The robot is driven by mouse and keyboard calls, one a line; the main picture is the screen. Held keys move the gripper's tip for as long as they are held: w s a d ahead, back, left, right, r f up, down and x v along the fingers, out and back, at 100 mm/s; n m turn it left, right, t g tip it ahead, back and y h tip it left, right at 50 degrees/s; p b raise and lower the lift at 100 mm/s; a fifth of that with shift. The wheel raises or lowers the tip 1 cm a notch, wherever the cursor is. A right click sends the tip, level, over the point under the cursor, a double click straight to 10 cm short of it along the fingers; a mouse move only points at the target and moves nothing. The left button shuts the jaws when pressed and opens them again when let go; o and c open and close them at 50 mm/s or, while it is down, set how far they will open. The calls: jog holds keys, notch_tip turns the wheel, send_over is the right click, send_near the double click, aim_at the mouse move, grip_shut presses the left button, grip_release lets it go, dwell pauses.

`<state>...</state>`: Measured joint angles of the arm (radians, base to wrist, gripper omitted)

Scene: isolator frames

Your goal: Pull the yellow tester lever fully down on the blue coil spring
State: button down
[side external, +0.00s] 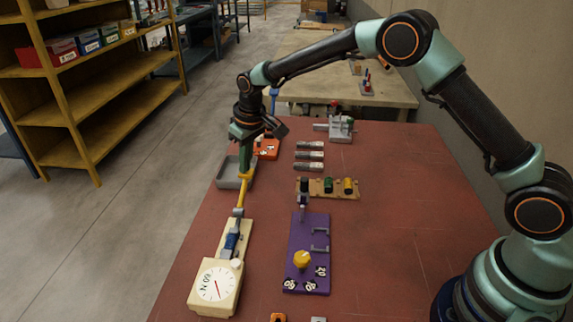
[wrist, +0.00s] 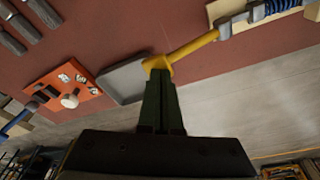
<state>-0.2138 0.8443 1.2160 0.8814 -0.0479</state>
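The yellow tester lever (side external: 241,196) reaches back from the cream spring tester (side external: 214,290), and its handle end (wrist: 157,64) shows in the wrist view. The blue coil spring (side external: 232,241) sits on the tester between the dial and the lever's pivot; part of it also shows in the wrist view (wrist: 283,7). My gripper (side external: 244,149) is at the lever's far end. In the wrist view its dark green fingers (wrist: 160,82) are together, with their tips at the yellow handle end. The contact itself is hidden, and I see no part of the lever between the fingers.
A grey tray (side external: 228,181) lies beside the lever's end, with an orange board (side external: 267,149) behind it. A purple board (side external: 306,262) with a yellow knob stands right of the tester. A wooden block holder (side external: 328,194) is farther back.

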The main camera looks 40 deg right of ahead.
notch_tip(320, 180, up, 8)
jog(key=s+a, duration=0.1)
jog(key=shift+a, duration=0.15)
dwell(0.8)
jog(key=shift+f, duration=0.1)
